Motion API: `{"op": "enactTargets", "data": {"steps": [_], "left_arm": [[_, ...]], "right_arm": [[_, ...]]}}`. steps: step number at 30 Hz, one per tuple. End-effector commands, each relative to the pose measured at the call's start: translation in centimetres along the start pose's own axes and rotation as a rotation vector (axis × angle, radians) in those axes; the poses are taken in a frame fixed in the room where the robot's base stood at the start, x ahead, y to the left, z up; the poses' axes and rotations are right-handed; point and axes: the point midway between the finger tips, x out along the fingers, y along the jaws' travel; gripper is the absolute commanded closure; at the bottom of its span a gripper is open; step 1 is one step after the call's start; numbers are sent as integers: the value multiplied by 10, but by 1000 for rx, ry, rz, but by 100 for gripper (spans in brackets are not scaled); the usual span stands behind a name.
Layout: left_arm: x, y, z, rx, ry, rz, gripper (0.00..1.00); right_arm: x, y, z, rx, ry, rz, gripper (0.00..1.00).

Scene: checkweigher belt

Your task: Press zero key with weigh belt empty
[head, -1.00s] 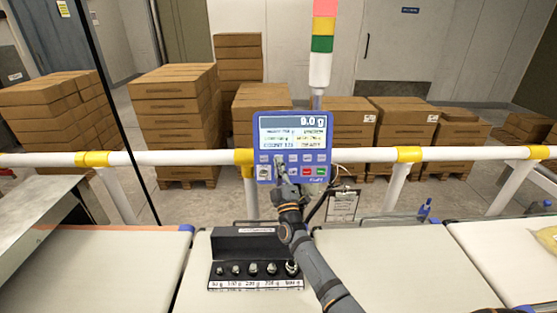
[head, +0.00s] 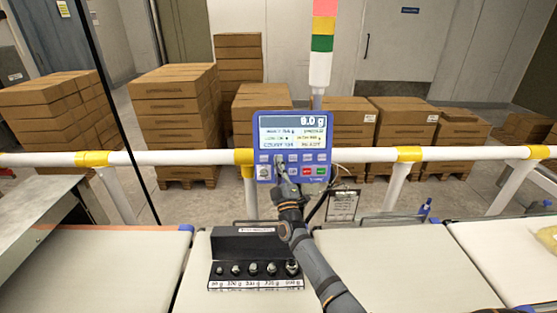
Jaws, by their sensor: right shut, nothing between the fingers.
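The blue weigh terminal (head: 292,119) is mounted at the white rail, with a lit screen that seems to read 0.0 g or 8.0 g; the digits are blurred. Its keys sit in rows below the screen. My right gripper (head: 279,162) is shut and empty, with its fingertips at the upper key row, left of the middle. It hides some keys, and I cannot tell whether it touches one. The weigh belt (head: 390,265) in the middle carries no product. A black weight rack (head: 245,245) with several small weights stands at its left part. My left gripper is not in view.
The white rail (head: 360,155) with yellow clamps runs across behind the belts. A clipboard (head: 342,206) hangs below it, right of my arm. A yellowish item (head: 549,237) lies on the right belt. Stacked cartons (head: 175,115) stand behind the rail.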

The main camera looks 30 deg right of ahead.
Motion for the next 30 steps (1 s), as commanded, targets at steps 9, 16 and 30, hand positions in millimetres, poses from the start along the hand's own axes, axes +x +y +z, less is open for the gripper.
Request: {"op": "enactTargets", "data": {"steps": [9,16,30], "left_arm": [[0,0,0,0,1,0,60],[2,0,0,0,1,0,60],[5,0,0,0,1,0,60]], "right_arm": [[1,0,0,1,0,1,100],[2,-1,2,1,0,1,100],[6,-4,4,1,0,1,100]]}}
